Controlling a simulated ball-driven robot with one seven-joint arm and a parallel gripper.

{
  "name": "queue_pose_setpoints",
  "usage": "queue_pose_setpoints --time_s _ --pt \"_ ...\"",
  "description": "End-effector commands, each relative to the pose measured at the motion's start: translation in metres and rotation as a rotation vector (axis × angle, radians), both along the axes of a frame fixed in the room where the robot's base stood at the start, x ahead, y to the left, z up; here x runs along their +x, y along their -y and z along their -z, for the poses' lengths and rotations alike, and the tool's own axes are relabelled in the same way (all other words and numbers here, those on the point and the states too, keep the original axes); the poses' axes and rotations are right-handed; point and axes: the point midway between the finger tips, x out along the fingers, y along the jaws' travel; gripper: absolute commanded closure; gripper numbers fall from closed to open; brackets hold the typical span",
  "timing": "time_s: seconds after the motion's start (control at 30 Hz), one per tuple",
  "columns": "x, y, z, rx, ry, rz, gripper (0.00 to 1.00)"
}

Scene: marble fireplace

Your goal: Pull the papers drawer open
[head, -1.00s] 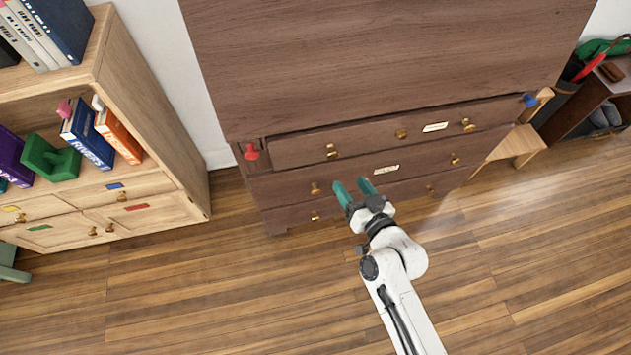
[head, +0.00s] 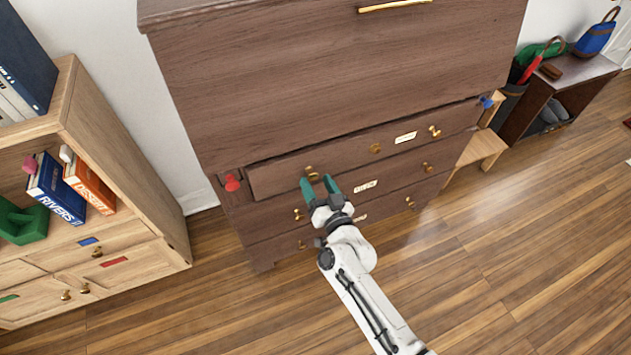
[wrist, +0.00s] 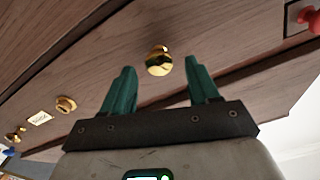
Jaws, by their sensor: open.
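A dark wooden chest of drawers (head: 240,225) has three stacked drawers with brass knobs and small cream labels. The top drawer (head: 345,153) stands slightly proud, with a dark gap above it; its label (head: 405,138) is too small to read. The middle drawer's label (head: 365,186) is also unreadable. My gripper (head: 320,182) is open at the top drawer's left knob (head: 311,172). In the wrist view, that brass knob (wrist: 158,62) sits between the teal fingertips, with clear space on both sides. The fingers hide part of the drawer fronts.
A red knob (head: 232,183) and a blue knob (head: 486,101) flank the top drawer. A brass keyhole plate (head: 375,148) sits mid-drawer. A pale bookcase (head: 150,190) stands left, a wooden stool (head: 482,150) right. The floor (head: 520,260) in front is clear.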

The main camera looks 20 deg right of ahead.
Motion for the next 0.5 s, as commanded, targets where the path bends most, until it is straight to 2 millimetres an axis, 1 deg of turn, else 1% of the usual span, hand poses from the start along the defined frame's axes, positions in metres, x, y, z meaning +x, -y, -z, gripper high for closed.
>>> queue_pose_setpoints --time_s 0.03,0.17,0.5 --pt "0.006 0.0 0.001 0.0 0.001 0.0 0.4" --pt "0.015 0.0 0.0 0.0 0.001 0.0 0.4" --pt "0.017 0.0 0.0 0.0 0.0 0.0 0.41"
